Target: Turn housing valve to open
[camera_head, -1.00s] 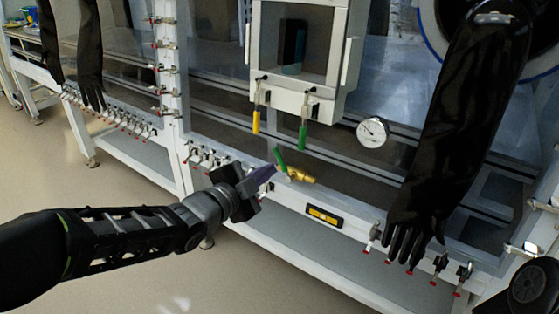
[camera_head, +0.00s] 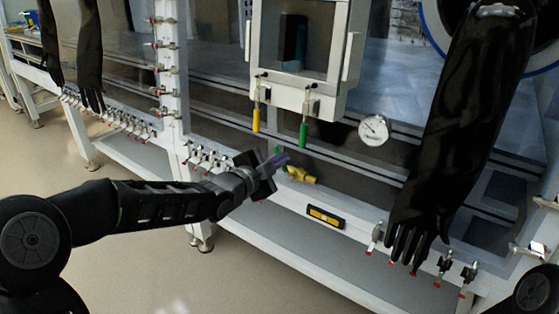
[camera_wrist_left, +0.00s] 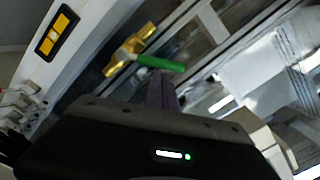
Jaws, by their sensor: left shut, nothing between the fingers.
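The housing valve has a brass body (camera_head: 300,174) on the lower front rail of the glovebox. Its green lever (camera_head: 278,150) is mostly hidden behind my left gripper (camera_head: 283,159) in the head view. In the left wrist view the brass body (camera_wrist_left: 128,50) and the green lever (camera_wrist_left: 160,63) show clearly, the lever angled across the body. My left gripper's purple fingers (camera_wrist_left: 162,92) are shut and empty, their tips close to the lever's free end. I cannot tell whether they touch it. My right gripper is not in view.
A yellow-and-black label (camera_head: 325,217) is on the rail right of the valve. A yellow handle (camera_head: 256,120), a green handle (camera_head: 303,135) and a round gauge (camera_head: 374,130) are above. A black glove (camera_head: 450,150) hangs at right. Small clamps (camera_head: 205,157) line the rail.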

